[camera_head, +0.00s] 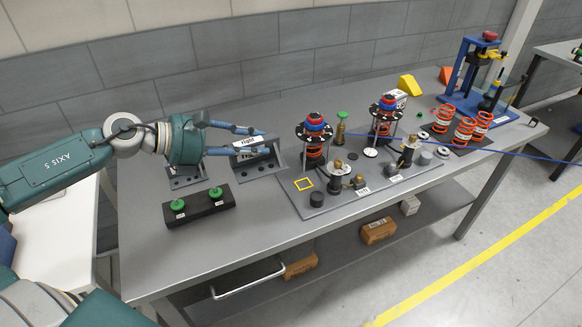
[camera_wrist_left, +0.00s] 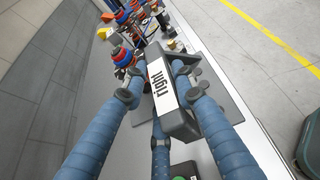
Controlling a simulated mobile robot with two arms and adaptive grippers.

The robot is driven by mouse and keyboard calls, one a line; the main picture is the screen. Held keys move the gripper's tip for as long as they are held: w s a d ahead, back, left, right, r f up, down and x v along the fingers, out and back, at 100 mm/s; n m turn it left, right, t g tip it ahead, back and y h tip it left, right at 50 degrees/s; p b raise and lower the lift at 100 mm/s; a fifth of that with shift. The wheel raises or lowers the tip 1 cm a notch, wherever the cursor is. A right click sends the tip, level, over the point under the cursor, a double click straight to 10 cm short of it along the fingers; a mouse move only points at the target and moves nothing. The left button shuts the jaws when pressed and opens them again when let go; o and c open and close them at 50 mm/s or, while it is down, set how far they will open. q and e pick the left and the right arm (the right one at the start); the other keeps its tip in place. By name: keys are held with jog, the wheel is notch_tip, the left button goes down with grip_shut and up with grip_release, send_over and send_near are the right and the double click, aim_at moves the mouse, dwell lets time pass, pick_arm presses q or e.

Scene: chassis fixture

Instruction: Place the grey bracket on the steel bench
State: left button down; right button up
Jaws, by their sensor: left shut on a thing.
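The grey bracket (camera_head: 266,166) has a white label reading "right" and is at the left-middle of the steel bench (camera_head: 240,244). My left gripper (camera_head: 258,139) comes in from the left and is shut on the bracket's upper part. In the left wrist view the gripper's blue fingers (camera_wrist_left: 158,78) are around the bracket (camera_wrist_left: 183,124), with the label facing the camera. I cannot tell whether the bracket's foot touches the bench top. My right gripper is not in view.
Another grey bracket (camera_head: 185,179) stands partly behind my left arm. A black block with green knobs (camera_head: 200,206) lies in front. A fixture plate (camera_head: 330,204) with spring struts is on the right. A blue press (camera_head: 470,75) stands farther right.

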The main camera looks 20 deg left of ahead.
pick_arm(q)
notch_tip(320, 180, down, 20)
jog(key=shift+r+p, duration=0.25)
jog(key=shift+p, duration=0.65)
jog(key=shift+f+b, duration=0.2)
jog(key=shift+b, duration=0.1)
jog(key=c, duration=1.7)
grip_release()
jog(key=shift+o, duration=0.2)
